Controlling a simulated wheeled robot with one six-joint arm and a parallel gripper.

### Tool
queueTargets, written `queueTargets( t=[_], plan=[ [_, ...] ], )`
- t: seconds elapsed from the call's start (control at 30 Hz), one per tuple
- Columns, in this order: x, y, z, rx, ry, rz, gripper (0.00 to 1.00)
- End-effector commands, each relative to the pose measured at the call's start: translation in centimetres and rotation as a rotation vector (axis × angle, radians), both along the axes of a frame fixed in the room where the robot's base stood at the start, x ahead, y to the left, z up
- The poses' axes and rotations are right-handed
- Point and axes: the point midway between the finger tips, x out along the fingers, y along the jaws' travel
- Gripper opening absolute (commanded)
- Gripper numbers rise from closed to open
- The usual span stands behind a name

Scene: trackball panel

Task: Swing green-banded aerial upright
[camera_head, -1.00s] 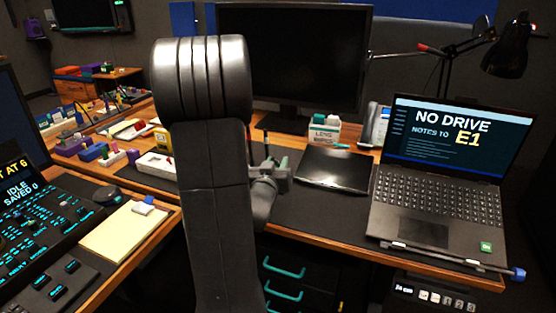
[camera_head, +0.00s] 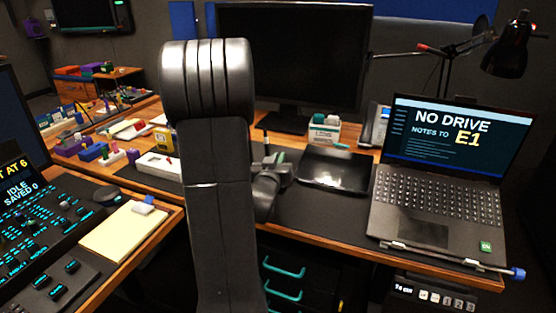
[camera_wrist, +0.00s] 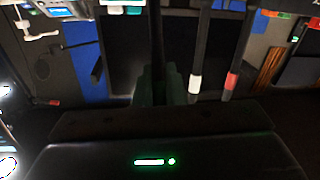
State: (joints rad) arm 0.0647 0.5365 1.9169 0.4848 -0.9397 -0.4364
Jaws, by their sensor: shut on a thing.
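In the wrist view the green-banded aerial (camera_wrist: 157,45) is a dark rod at the middle, running straight up the picture, with dark green around its lower part. My gripper (camera_head: 272,164) is shut on it, beside the right edge of my arm in the head view. The fingertips blend with the dark green in the wrist view. A white-banded aerial (camera_wrist: 195,84) and a red-banded aerial (camera_wrist: 231,80) stand just to the right, both leaning slightly right. A black box (camera_wrist: 165,150) with a green light lies below them. My arm hides much of this area in the head view.
A black tray-like pad (camera_head: 335,168) lies right of my gripper, with a laptop (camera_head: 440,190) farther right. A monitor (camera_head: 293,60) and a small white-and-green box (camera_head: 324,128) stand behind. Small coloured items crowd the desk at left.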

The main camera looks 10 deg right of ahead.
Motion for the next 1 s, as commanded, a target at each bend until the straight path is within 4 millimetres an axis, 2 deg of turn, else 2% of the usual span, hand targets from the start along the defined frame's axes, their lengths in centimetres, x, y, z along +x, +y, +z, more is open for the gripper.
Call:
queueTargets(
  t=[0.37, 1.0],
  plan=[
    [0.7, -0.5, 1.3, 0.056, 0.083, 0.000, 0.00],
    [3.3, -2.2, 2.6, 0.239, 0.355, -0.001, 0.00]
  ],
)
